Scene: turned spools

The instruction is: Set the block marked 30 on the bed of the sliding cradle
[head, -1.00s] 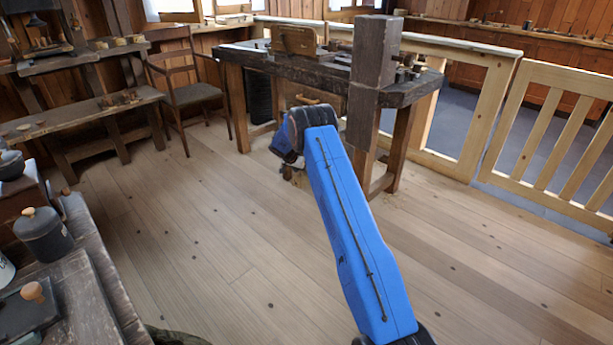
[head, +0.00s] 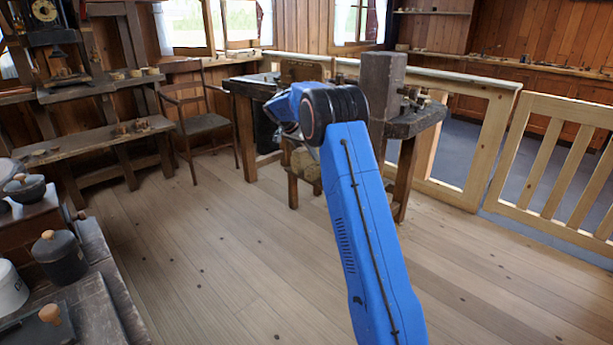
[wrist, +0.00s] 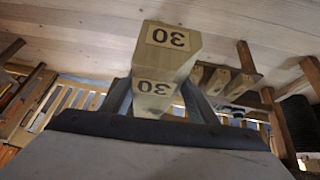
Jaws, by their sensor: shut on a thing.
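The block marked 30 (wrist: 172,50) is pale wood and shows in the wrist view, with black 30 labels on two faces, upside down in the picture. My gripper (wrist: 158,90) is shut on it, with a grey finger on each side. The block is clear of any surface that I can see. In the head view my blue arm reaches toward the dark workbench, and the gripper and block are hidden or cannot be made out there. I cannot identify the sliding cradle in either view.
The dark workbench (head: 425,122) stands ahead, with a thick upright post (head: 380,85) and a brown board (head: 305,70) on it. A chair (head: 205,122) is left of it, a pale wooden railing (head: 555,165) right. A cluttered table with a lidded pot (head: 60,258) is near left. Floor between is clear.

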